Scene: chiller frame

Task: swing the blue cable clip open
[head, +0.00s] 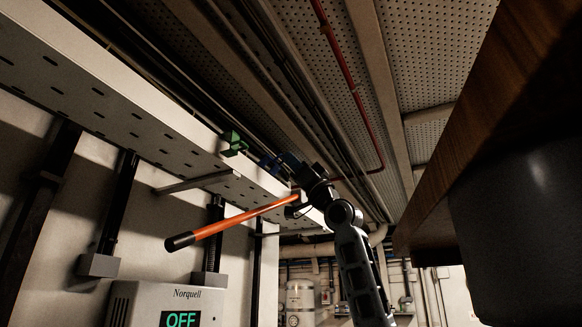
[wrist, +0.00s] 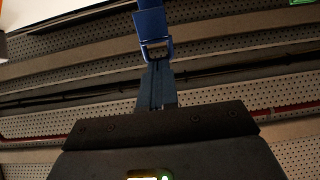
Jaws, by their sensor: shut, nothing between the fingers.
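The blue cable clip (wrist: 152,26) is at the top middle of the wrist view, with a squared loop at its lower end. In the head view the blue clip (head: 268,162) is small and dark, by the edge of the perforated tray. My gripper (wrist: 157,66) is shut and empty. Its fingertips are right at the clip's loop in the wrist view; I cannot tell whether they touch it. In the head view my gripper (head: 287,163) is raised just right of the clip and partly merges with it. How far open the clip stands is unclear.
A green clip (head: 233,143) sits on the tray edge (head: 150,98), left of the blue one. An orange rod with a black end (head: 225,224) slants below my wrist. Pipes run overhead. A wooden slab (head: 470,130) hangs at right. A Norquell unit (head: 180,300) stands below.

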